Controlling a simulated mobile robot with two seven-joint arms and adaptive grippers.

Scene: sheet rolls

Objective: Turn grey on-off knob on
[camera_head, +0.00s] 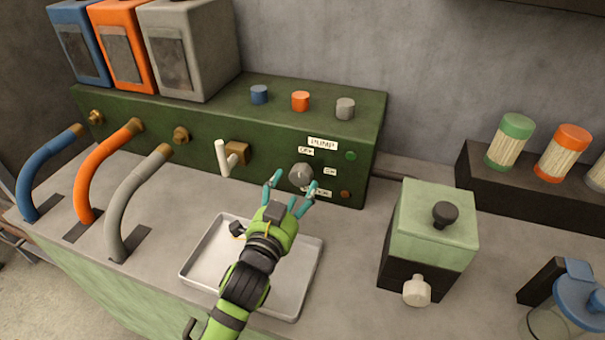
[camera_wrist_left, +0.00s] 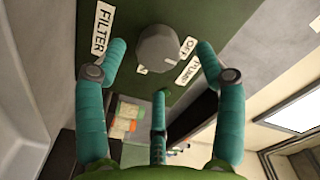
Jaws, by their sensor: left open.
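The grey on-off knob (camera_head: 300,175) sits on the front face of the green pump box (camera_head: 270,110), near its right end, among small white labels. In the left wrist view the knob (camera_wrist_left: 157,48) lies between and beyond the fingertips, beside labels reading FILTER and OFF. My left gripper (camera_head: 292,187) is open just in front of the knob, with its teal fingers spread to either side. It also shows in the left wrist view (camera_wrist_left: 160,50), with no clear contact with the knob. My right gripper does not show.
A metal tray (camera_head: 195,265) lies below my left arm. A lever valve (camera_head: 222,158) is left of the knob. A pale-green and black box (camera_head: 435,225) stands to the right. Blue, orange and grey hoses (camera_head: 140,195) are at left. Small green (camera_head: 351,155) and orange (camera_head: 345,194) lamps flank the knob.

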